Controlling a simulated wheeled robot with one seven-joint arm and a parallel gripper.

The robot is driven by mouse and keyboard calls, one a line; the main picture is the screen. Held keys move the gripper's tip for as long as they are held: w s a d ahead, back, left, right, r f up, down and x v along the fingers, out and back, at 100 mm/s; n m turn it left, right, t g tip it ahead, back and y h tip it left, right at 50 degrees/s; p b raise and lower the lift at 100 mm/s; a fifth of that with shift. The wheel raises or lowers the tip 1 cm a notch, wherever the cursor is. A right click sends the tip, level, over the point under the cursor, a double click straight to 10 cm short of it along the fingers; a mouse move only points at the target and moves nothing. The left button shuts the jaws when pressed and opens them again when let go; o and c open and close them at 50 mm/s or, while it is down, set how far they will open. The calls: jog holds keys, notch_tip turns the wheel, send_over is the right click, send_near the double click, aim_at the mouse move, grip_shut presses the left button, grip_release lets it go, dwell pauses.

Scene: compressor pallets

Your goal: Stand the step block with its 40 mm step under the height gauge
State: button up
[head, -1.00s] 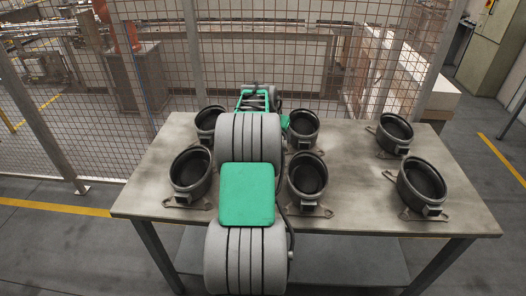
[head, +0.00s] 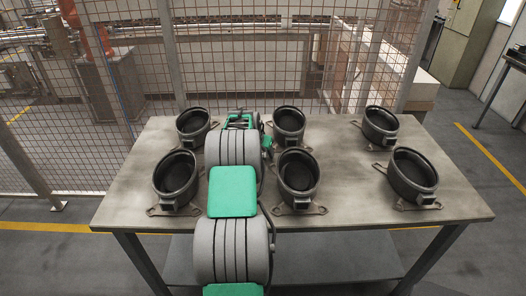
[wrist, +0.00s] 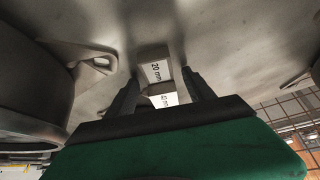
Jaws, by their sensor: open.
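The step block (wrist: 155,67) shows in the wrist view as a pale stepped piece with white labels. In the head view my arm covers the block and the fingers. I cannot make out the height gauge in either view.
Several black compressor shells, such as one at the right (head: 414,178), stand in two rows on the table (head: 345,200). Dark shells also flank my gripper in the wrist view (wrist: 35,85). A mesh fence (head: 240,60) stands behind.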

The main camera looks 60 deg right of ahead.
grip_shut()
dwell(0.7)
jog(key=shift+r, duration=0.1)
dwell(0.5)
jog(key=shift+w+r, duration=0.1)
jog(key=shift+r, duration=0.05)
